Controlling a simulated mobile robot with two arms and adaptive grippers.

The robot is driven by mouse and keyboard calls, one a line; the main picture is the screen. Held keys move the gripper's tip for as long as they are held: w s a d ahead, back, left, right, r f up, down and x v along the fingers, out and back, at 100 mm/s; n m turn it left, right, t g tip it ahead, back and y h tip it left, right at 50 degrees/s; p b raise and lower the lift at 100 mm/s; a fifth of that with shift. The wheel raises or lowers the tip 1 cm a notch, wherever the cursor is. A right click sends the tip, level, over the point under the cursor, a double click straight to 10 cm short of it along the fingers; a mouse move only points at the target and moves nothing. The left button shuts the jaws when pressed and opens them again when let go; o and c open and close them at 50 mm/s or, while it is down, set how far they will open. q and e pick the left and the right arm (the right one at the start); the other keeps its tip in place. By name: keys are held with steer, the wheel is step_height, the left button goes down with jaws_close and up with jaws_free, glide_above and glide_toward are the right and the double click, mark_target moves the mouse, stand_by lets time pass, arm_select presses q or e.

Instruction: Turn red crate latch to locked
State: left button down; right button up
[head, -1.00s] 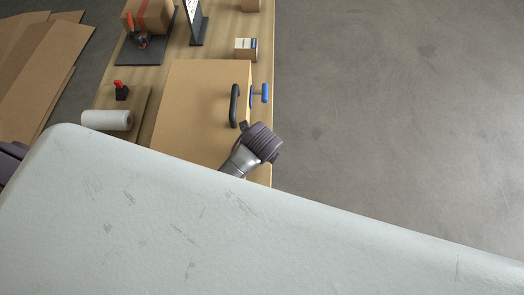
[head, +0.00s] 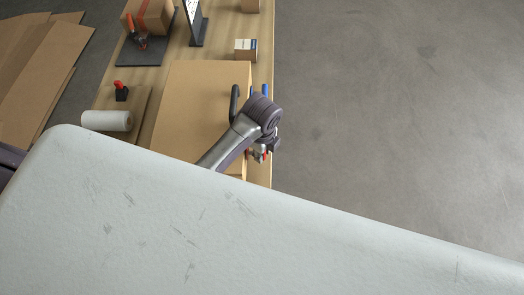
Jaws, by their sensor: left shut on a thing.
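A tan box (head: 195,95) with a black handle (head: 234,103) on top lies on the wooden table. A blue latch (head: 264,90) is on its right side, partly hidden by my arm. My left gripper (head: 262,153) is at the box's right side, below the blue latch, pointing down and shut on a small red piece (head: 265,157), which looks like the red latch. Most of the red piece is hidden by the gripper, so its angle cannot be told. My right gripper is not in view.
A pale scratched surface (head: 200,225) fills the foreground. The floor at right is clear.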

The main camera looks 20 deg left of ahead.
arm_select(q)
steer(key=shift+w, duration=0.2)
steer(key=c, duration=1)
jaws_free()
steer(key=shift+w+f, duration=0.1)
steer(key=shift+r, duration=0.55)
steer(key=r, duration=1.1)
steer(key=shift+w+a, duration=0.15)
steer(key=shift+w, duration=0.05)
steer(key=shift+s, duration=0.1)
